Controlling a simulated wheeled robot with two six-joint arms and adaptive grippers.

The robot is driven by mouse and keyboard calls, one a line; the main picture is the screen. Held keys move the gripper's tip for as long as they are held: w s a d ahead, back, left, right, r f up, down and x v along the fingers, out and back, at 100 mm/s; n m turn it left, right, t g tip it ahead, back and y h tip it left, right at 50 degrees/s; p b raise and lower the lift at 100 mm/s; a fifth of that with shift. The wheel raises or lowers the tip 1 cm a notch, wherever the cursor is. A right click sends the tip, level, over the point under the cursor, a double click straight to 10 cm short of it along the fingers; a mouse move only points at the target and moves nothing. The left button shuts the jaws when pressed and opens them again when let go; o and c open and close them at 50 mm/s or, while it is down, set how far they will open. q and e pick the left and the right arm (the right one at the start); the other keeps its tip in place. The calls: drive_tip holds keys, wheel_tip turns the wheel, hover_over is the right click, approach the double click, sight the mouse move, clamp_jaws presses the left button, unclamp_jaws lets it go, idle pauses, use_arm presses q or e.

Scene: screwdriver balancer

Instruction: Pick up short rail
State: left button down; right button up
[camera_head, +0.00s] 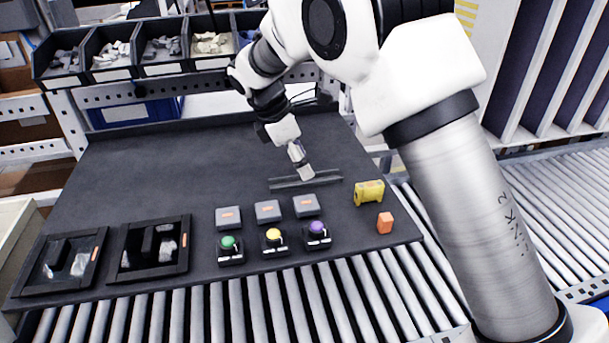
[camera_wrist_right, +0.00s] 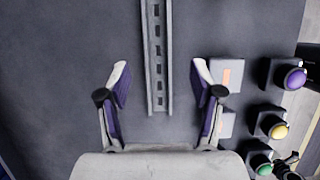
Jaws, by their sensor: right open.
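A short grey slotted rail (camera_head: 328,180) lies flat on the dark work mat, running left to right in the head view. In the right wrist view the rail (camera_wrist_right: 159,40) runs from the top edge down to between my fingers. My right gripper (camera_head: 304,173) points down over the rail near its middle. In the wrist view the right gripper (camera_wrist_right: 160,70) is open, with one purple-padded finger on each side of the rail and a gap to it on both sides. The exact height over the mat is hard to tell. My left gripper is not in view.
Three grey boxes (camera_head: 267,210) and three knob switches (camera_head: 273,242) stand in front of the rail. A yellow part (camera_head: 369,192) and an orange block (camera_head: 385,222) lie to the right. Two black trays (camera_head: 154,248) are at front left. The mat's back left is clear.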

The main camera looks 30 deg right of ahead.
drive_tip(key=x, duration=0.4)
drive_tip(key=shift+w+d+f+p, duration=0.1)
drive_tip(key=shift+w+f+p, duration=0.1)
drive_tip(key=shift+p, duration=0.1)
drive_tip(key=shift+w, duration=0.15)
drive_tip(key=shift+s+r, duration=0.15)
drive_tip(key=shift+s, duration=0.1)
drive_tip(key=c, duration=0.4)
drive_tip(key=shift+s, duration=0.15)
drive_tip(key=c, duration=0.6)
clamp_jaws()
